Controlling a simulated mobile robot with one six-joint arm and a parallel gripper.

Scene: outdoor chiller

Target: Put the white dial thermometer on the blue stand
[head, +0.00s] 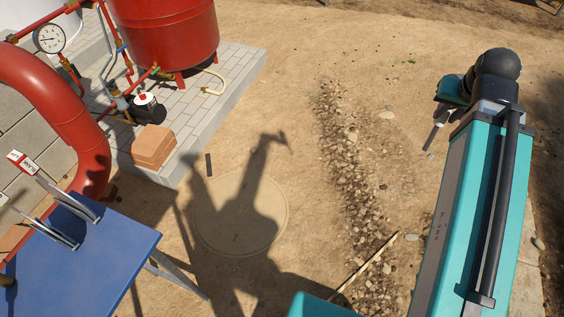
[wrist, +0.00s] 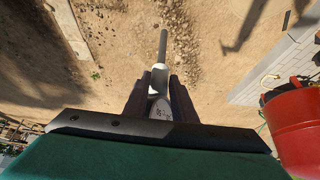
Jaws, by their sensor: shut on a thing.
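My gripper (head: 447,108) is at the upper right of the head view, high above the ground. In the wrist view my gripper (wrist: 161,78) is shut on the white dial thermometer (wrist: 159,82). Its grey stem points out past the fingertips, and part of its round dial face shows between the fingers. In the head view the thermometer (head: 440,118) hangs tilted from the jaws, stem downward. The blue stand (head: 105,255) is a flat blue tabletop on grey legs at the lower left, well apart from my gripper.
Open sandy ground with a manhole cover (head: 240,213) fills the middle.

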